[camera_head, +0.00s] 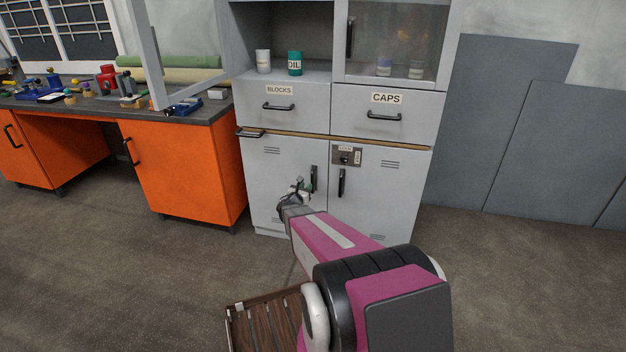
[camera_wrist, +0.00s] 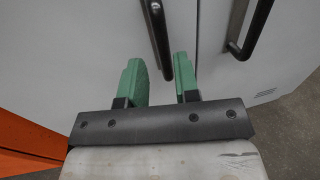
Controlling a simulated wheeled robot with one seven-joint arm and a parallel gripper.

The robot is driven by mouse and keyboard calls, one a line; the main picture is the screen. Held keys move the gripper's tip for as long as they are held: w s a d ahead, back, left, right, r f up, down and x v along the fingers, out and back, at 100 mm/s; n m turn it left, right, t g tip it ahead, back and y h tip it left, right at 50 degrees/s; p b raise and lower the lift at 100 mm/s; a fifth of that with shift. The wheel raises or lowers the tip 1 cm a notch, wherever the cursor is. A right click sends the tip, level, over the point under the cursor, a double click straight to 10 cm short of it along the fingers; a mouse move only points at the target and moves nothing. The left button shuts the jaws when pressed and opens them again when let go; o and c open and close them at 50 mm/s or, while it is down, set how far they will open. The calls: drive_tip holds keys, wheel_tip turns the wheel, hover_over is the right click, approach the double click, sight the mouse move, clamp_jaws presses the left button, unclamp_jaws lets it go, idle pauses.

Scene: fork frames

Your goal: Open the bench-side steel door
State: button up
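The bench-side steel door (camera_head: 272,190) is the left lower door of the grey cabinet, beside the orange bench. It looks shut. Its black upright bar handle (camera_head: 313,179) is near the door's right edge. My gripper (camera_head: 299,186) is in front of this door, just left of the handle in the head view. In the wrist view my gripper (camera_wrist: 158,72) has its green fingers apart, with nothing held. The handle (camera_wrist: 157,38) comes down between the fingertips there, its lower end near the right finger. I cannot tell whether they touch.
The right lower door (camera_head: 385,205) has its own black handle (camera_head: 341,183) close by, with a lock plate (camera_head: 346,156) above. Drawers marked BLOCKS (camera_head: 279,105) and CAPS (camera_head: 384,113) sit higher. The orange bench (camera_head: 190,170) stands at left. A slatted wooden thing (camera_head: 265,325) lies below my arm.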

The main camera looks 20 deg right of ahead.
sight(312, 180)
drive_tip(key=x, duration=0.9)
drive_tip(key=shift+f, duration=0.1)
drive_tip(key=shift+s, duration=0.1)
clamp_jaws()
